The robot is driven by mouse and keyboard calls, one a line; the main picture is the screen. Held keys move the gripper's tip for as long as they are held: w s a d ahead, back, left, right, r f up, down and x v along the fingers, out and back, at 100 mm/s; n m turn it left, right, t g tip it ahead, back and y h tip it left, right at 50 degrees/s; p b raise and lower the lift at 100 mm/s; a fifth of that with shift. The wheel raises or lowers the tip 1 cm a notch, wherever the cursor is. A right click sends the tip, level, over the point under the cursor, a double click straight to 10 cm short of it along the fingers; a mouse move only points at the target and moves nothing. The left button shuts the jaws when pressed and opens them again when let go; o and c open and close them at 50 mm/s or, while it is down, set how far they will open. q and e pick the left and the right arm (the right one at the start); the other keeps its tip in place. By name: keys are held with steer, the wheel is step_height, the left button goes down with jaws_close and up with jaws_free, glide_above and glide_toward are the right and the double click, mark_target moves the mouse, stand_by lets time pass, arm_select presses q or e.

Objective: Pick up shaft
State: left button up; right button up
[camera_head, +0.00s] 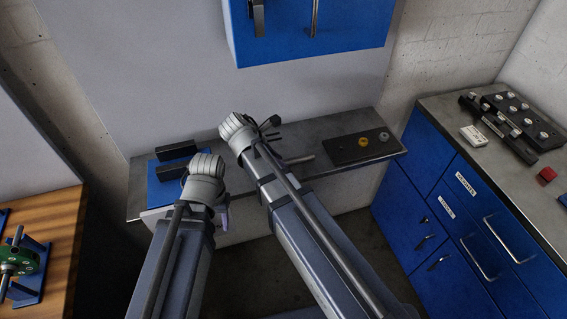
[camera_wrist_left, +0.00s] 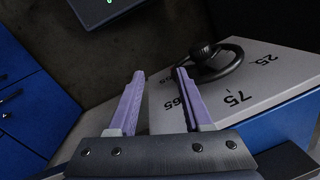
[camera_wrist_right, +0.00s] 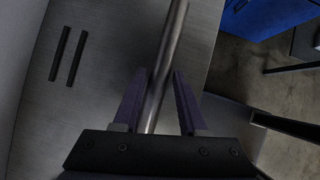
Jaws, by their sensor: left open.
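The shaft (camera_head: 301,159) is a bare metal rod on the grey bench, partly hidden behind my right arm in the head view. In the right wrist view the shaft (camera_wrist_right: 172,45) runs from the top edge down between the fingers of my right gripper (camera_wrist_right: 158,78). That gripper is open, with a gap on each side of the shaft. I cannot tell how far above it the fingers are. My left gripper (camera_wrist_left: 157,78) is open and empty. Its purple finger shows below the wrist in the head view (camera_head: 224,217).
A dark plate (camera_head: 345,151) with a brass ring and a grey ring lies on the bench (camera_head: 285,133). Dark blocks (camera_head: 177,149) stand on a blue base at left. A black handwheel (camera_wrist_left: 222,62) sits on a numbered surface near my left gripper. A blue cabinet (camera_head: 440,200) stands at right.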

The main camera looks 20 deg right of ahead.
jaws_close()
stand_by(0.9)
